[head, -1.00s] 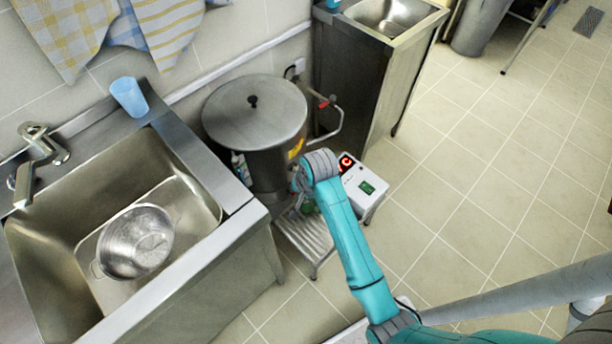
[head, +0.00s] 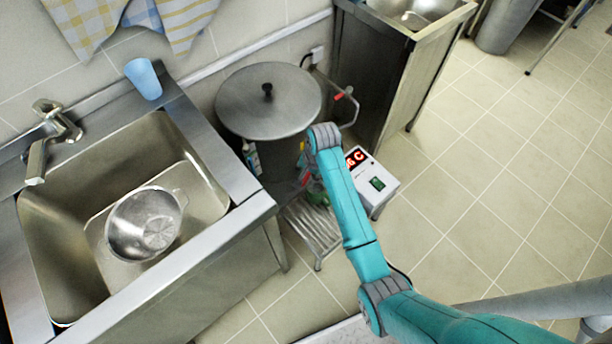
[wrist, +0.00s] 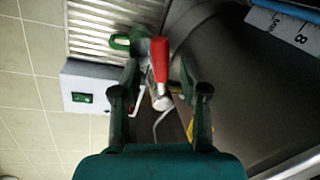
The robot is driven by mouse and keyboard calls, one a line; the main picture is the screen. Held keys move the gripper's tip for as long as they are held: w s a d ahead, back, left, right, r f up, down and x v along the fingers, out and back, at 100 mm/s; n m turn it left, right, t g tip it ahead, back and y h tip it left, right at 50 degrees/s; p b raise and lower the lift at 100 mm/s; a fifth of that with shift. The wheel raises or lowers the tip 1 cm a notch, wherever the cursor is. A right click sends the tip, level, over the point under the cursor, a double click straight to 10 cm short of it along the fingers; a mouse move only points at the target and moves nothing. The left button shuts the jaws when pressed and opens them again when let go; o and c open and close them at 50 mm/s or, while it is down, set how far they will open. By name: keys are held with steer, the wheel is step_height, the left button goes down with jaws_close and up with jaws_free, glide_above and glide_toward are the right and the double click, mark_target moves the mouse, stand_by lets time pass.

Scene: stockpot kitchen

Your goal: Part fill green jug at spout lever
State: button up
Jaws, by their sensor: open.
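The large steel pot (head: 235,128) with a flat lid stands beyond my arm; its dark side (wrist: 235,85) fills the right of the wrist view. A red spout lever (wrist: 159,60) on a metal tap stands between my fingertips in that picture; I cannot tell whether they touch it. The green jug (wrist: 120,42) shows only in part behind the lever, by the ribbed drip rack (wrist: 95,25). In the head view a bit of green jug (head: 316,193) shows beside my arm. My gripper (wrist: 160,92) is open, its two fingers apart. The jug's inside is hidden.
A white control box (head: 376,184) with a red display stands right of the drip rack. A steel cabinet (head: 385,80) stands behind.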

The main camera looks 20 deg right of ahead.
steer(key=shift+w+a+f, duration=0.15)
steer(key=shift+f, duration=0.85)
jaws_close()
steer(key=shift+w+a+m+t+h, duration=0.15)
steer(key=shift+w+a+m, duration=0.2)
steer(key=shift+m, duration=0.4)
steer(key=shift+w+a+m+t+h, duration=0.15)
steer(key=shift+w+m, duration=0.3)
steer(key=shift+m, duration=0.35)
steer(key=shift+w+a+m+h, duration=0.1)
steer(key=shift+w+a+m, duration=0.25)
steer(key=shift+m, duration=0.4)
steer(key=shift+d, duration=0.1)
